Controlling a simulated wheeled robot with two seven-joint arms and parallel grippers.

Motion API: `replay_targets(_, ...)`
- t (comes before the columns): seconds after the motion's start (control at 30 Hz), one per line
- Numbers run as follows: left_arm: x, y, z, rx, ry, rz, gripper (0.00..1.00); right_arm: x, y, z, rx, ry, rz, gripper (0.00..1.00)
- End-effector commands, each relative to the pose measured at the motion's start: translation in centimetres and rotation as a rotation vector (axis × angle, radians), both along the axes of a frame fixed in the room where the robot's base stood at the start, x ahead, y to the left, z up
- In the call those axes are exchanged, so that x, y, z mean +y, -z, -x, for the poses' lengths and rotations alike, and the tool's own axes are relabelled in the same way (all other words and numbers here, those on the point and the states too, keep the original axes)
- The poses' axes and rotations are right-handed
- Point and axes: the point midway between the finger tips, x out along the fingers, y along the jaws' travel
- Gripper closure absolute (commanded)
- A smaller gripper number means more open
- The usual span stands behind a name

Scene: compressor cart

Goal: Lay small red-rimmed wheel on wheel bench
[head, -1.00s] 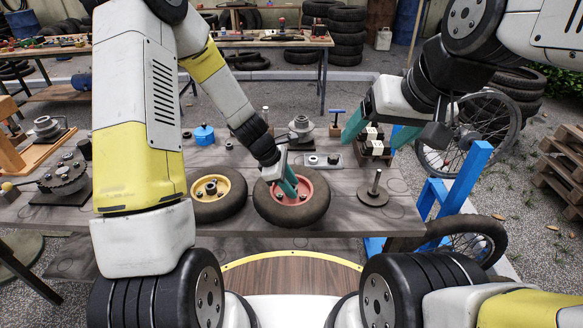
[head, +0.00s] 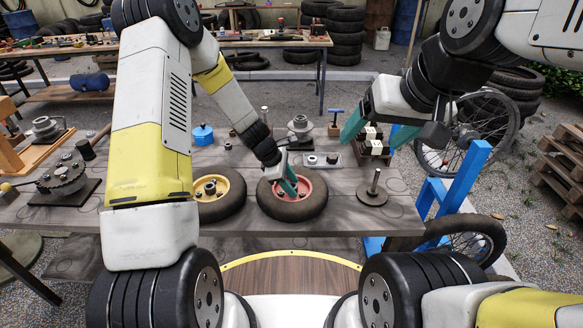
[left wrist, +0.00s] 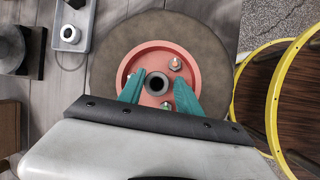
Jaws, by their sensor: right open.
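The small red-rimmed wheel (head: 314,201) lies flat or almost flat at the front of the grey wheel bench (head: 345,217), right of a yellow-rimmed wheel (head: 224,205). Whether it touches the bench is hard to tell. My left gripper (head: 289,186) reaches down into its red rim. In the left wrist view the teal fingers stand on either side of the wheel's dark hub (left wrist: 157,83), close to it; their contact is partly hidden. My right gripper (head: 372,128) is open and empty above the bench's right back part.
A round plate with an upright post (head: 373,191) stands right of the wheel. A block with white-topped parts (head: 374,142) sits under my right gripper. A grey tray (head: 322,161) and a blue pot (head: 203,134) lie behind. A blue frame (head: 455,188) rises at the right.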

Motion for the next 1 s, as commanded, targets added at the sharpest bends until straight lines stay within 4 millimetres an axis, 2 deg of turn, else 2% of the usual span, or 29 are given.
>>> replay_targets(0.03,0.1,0.1,0.1,0.004,0.000,0.000,0.49,0.0,0.0,0.0,0.000,0.000,0.000,0.22)
replay_targets(0.1,0.0,0.1,0.1,0.004,-0.001,0.000,0.41,0.0,0.0,0.0,0.000,0.000,0.000,0.22)
replay_targets(0.47,0.2,-0.4,0.1,0.001,-0.001,0.001,0.41,0.0,0.0,0.0,0.000,0.000,0.000,0.22)
replay_targets(0.57,0.7,-1.6,0.1,-0.002,-0.001,0.000,0.41,0.0,0.0,0.0,0.000,0.000,0.000,0.22)
replay_targets(0.8,2.8,-6.2,0.9,-0.004,-0.002,0.001,0.41,0.0,0.0,0.0,0.000,0.000,0.000,0.22)
replay_targets(1.0,4.4,-9.3,1.4,-0.002,-0.003,0.001,0.41,0.0,0.0,0.0,0.000,0.000,0.000,0.22)
